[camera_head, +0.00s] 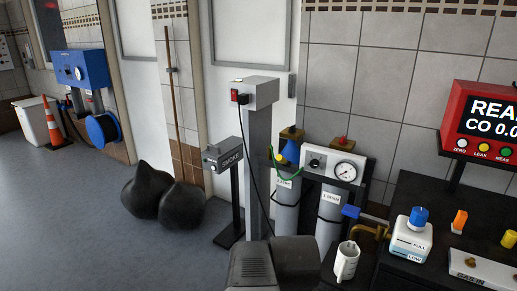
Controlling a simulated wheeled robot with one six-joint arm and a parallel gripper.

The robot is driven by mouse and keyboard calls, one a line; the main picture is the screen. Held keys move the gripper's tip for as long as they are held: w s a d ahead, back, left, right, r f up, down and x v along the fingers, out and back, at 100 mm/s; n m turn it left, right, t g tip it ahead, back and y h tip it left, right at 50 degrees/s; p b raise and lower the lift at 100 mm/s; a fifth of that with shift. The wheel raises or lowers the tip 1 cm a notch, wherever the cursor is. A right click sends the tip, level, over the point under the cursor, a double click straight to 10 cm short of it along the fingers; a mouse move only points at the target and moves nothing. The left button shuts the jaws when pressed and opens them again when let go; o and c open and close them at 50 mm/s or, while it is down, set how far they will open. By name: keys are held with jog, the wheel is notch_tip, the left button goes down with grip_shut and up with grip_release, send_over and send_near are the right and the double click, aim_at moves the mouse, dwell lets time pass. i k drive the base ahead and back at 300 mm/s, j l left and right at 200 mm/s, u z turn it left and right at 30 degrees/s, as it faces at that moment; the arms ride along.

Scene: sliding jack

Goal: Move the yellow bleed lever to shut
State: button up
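A small yellow knob-like piece (509,238) stands at the right edge of the dark bench, partly cut off by the picture's edge. An orange upright lever-like piece (459,220) stands to its left. A tiny yellow piece (279,158) also shows by the blue cone on the left cylinder. No piece carries a readable bleed label, so I cannot tell which is the bleed lever or its position. A dark grey rounded part of my arm fills the bottom middle. My gripper's fingers do not show.
Cylinders with a gauge panel (332,165) and a grey post (259,160) stand left. Floor (90,220) is free at far left.

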aim_at(287, 163)
jog(key=i+j, duration=0.15)
jog(key=i, duration=0.25)
jog(key=i+j, duration=0.15)
jog(key=i, duration=0.3)
